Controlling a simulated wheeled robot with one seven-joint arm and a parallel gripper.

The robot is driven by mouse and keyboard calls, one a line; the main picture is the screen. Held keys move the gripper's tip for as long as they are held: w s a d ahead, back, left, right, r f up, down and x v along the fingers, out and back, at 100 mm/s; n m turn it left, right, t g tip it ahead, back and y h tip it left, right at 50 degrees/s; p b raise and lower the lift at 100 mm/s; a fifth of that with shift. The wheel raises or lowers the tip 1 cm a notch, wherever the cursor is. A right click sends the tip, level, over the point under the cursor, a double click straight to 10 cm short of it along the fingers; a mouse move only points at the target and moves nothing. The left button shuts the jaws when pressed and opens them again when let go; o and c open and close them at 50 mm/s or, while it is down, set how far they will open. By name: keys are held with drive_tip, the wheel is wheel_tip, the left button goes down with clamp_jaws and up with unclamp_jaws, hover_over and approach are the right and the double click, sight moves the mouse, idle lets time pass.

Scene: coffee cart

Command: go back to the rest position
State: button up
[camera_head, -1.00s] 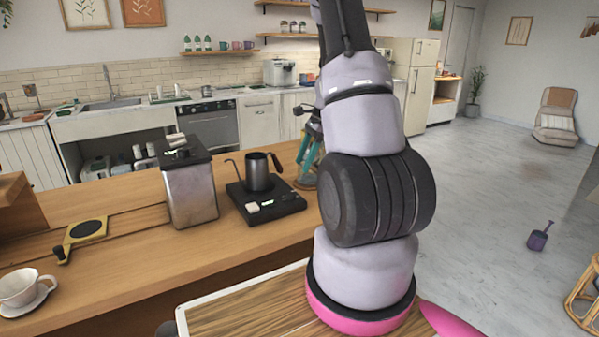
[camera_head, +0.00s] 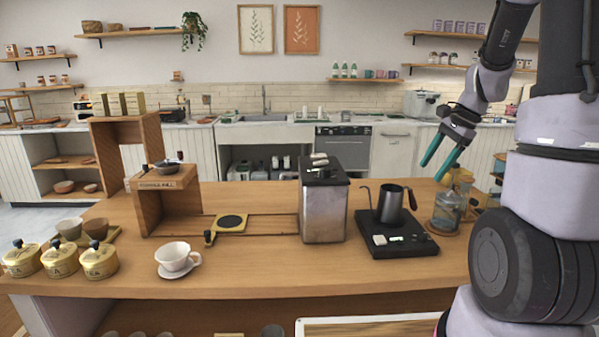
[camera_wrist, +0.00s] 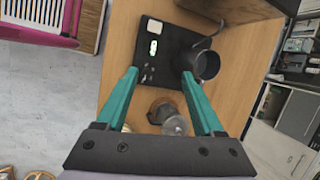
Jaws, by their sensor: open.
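My gripper (camera_head: 438,163) has two teal fingers, spread apart and empty. In the head view it hangs in the air at the right, above the counter (camera_head: 260,262), close to the glass jar and the kettle. In the wrist view my gripper (camera_wrist: 155,90) has nothing between its fingers. The dark kettle (camera_wrist: 207,65) on its black scale (camera_wrist: 165,50) lies beyond the fingertips, with the right tip overlapping it in the picture. The kettle (camera_head: 390,204) stands upright on the black scale (camera_head: 396,242) in the head view.
A metal canister (camera_head: 323,213) stands left of the scale. A glass jar (camera_head: 446,213) stands right of it. Floor shows left of the counter in the wrist view.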

drive_tip(key=s+a+r+n+t+h, duration=0.1)
drive_tip(key=s+a+r+n+t, duration=0.1)
drive_tip(key=s+a+r+n, duration=0.3)
drive_tip(key=s+a+r+n+t, duration=0.3)
drive_tip(key=s+a+r+n, duration=0.3)
drive_tip(key=s+r, duration=0.5)
drive_tip(key=shift+s+a+r+h, duration=0.2)
drive_tip(key=shift+s+h, duration=0.2)
drive_tip(key=shift+s, duration=0.15)
idle(0.5)
